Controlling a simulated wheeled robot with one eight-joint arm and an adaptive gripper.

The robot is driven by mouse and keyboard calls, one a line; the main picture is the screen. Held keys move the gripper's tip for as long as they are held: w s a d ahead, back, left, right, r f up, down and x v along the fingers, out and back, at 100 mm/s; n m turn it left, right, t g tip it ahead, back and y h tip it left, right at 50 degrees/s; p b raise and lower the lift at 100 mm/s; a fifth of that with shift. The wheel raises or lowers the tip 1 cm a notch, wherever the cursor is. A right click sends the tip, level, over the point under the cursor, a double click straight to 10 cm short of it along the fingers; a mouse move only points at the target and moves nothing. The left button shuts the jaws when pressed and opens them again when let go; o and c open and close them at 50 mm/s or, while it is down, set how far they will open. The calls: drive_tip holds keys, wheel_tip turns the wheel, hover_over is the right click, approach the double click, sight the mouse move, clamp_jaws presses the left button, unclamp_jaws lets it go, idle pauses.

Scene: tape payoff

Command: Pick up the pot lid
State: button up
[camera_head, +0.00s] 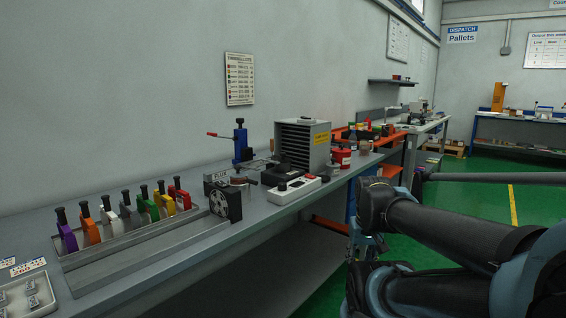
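No pot lid can be made out for certain. A red can with a pale label (341,157) stands on the long grey bench, and its top looks closed. A low black unit (284,173) with a small raised top sits left of it; whether that top is a lid is too small to tell. My dark arm (445,225) fills the lower right, apart from these things and in front of the bench edge. My gripper cannot be made out.
The bench (260,218) holds a rack of coloured-handled tools (128,225), a blue press (241,146), a grey louvred box (303,144) and a white switch box (293,189). Orange-edged shelving (376,134) stands beyond. Green floor (480,200) is open at right.

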drive_tip(key=o, duration=0.4)
drive_tip(key=shift+s+r, duration=0.2)
drive_tip(key=shift+r, duration=0.05)
drive_tip(key=o, duration=0.4)
drive_tip(key=w+a+r, duration=0.2)
drive_tip(key=w+r, duration=0.4)
drive_tip(key=r, duration=0.3)
drive_tip(key=shift+w+r, duration=0.15)
drive_tip(key=shift+w, duration=0.05)
drive_tip(key=w+a+r+n+t, duration=0.1)
drive_tip(key=w+a+r, duration=1)
drive_tip(key=w+r, duration=0.3)
drive_tip(key=w+a+r+t, duration=0.1)
drive_tip(key=w+a+r, duration=1)
drive_tip(key=w+r, duration=0.3)
hover_over(283, 160)
drive_tip(key=shift+y, duration=0.3)
wheel_tip(283, 160, down, 10)
drive_tip(key=shift+s+f, duration=0.15)
drive_tip(key=shift+f, duration=0.05)
drive_tip(key=shift+x, duration=2.75)
